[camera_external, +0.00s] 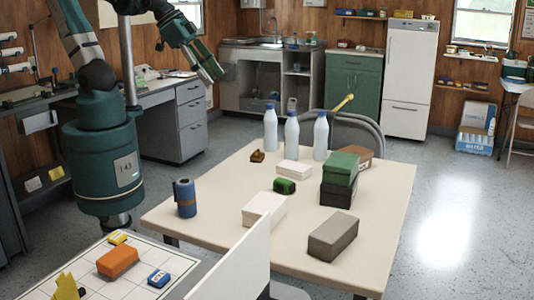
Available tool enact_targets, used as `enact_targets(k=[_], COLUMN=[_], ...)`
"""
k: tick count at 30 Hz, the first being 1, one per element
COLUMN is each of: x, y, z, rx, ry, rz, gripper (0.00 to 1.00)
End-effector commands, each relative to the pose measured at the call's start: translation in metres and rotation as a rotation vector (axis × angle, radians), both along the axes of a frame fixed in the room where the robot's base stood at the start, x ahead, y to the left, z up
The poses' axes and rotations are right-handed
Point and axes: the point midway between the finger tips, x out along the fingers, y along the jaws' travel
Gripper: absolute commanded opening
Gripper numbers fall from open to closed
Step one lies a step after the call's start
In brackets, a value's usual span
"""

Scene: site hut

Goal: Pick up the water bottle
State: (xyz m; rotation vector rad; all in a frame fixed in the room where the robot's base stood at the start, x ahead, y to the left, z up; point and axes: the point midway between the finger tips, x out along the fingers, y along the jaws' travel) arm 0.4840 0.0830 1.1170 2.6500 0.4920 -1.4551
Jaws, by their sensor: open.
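Three similar white water bottles with blue caps stand upright near the back of the cream table (215,233). The left bottle (270,130), the middle bottle (291,136) and the right bottle (320,137) are apart from each other. My gripper (214,72) is open and empty, raised in the air up and to the left of the bottles. It touches none of them. No bottle is in its jaws.
A blue roll (185,198), white boxes (265,208), a small green item (285,186), stacked green and black boxes (340,178) and a grey block (333,237) are on the table. A chair (363,132) stands behind it. The table's left front is clear.

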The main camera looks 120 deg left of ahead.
Motion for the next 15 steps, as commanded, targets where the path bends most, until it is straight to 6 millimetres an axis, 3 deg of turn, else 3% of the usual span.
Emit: enact_targets(k=[15], x=[0.033], y=[0.079], z=[-0.047], rx=[0.094], ry=[-0.015], rz=[0.304], gripper=[0.44])
